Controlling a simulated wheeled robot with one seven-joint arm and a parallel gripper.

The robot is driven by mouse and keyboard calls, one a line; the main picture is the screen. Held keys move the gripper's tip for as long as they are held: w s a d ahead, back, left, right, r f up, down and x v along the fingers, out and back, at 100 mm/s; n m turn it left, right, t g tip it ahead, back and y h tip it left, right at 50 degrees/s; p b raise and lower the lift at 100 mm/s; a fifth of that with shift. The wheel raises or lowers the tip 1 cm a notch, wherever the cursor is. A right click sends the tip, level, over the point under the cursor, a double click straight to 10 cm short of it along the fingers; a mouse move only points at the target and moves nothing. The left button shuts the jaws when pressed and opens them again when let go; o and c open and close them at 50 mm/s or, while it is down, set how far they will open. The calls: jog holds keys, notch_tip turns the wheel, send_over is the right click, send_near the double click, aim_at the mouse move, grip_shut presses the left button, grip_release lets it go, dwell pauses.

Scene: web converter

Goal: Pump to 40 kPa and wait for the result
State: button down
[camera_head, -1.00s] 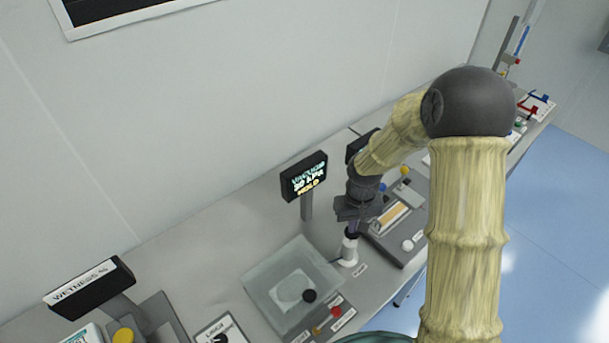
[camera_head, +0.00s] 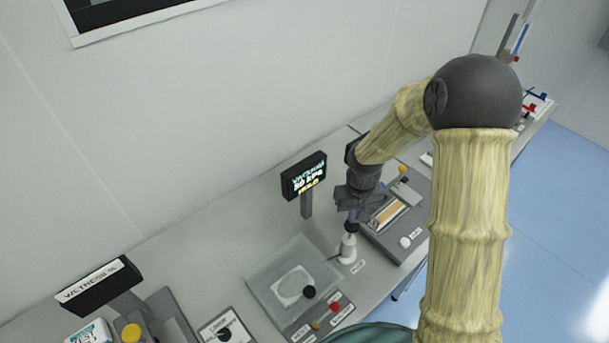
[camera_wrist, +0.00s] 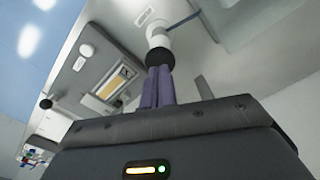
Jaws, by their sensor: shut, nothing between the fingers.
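The white pump (camera_head: 348,250) with a dark top stands on the bench beside the glass-like tray. My gripper (camera_head: 351,219) points down directly over the pump's dark top, its fingers together and holding nothing. In the wrist view, my purple fingers (camera_wrist: 157,88) end at the dark knob above the white pump body (camera_wrist: 158,37); they look to be touching or very nearly touching. The vacuum display (camera_head: 304,177) stands behind the tray on a post. It shows blurred text like "VACUUM", a kPa figure that looks like 30, and a yellow line like "HOLD".
The clear tray (camera_head: 258,287) holds a pale disc and a black knob. A red button (camera_head: 335,307) is in front. A grey device (camera_head: 373,234) stands right of the pump. The wetness display (camera_head: 98,287) is at left. My arm covers the right side.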

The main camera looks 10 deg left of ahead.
aim_at(352, 225)
jog(key=shift+f+b, duration=1.9)
jog(key=shift+f, duration=0.55)
jog(key=shift+r, duration=0.1)
jog(key=shift+r+p, duration=1.9)
jog(key=shift+r, duration=0.5)
notch_tip(352, 225, up, 6)
jog(key=p, duration=0.4)
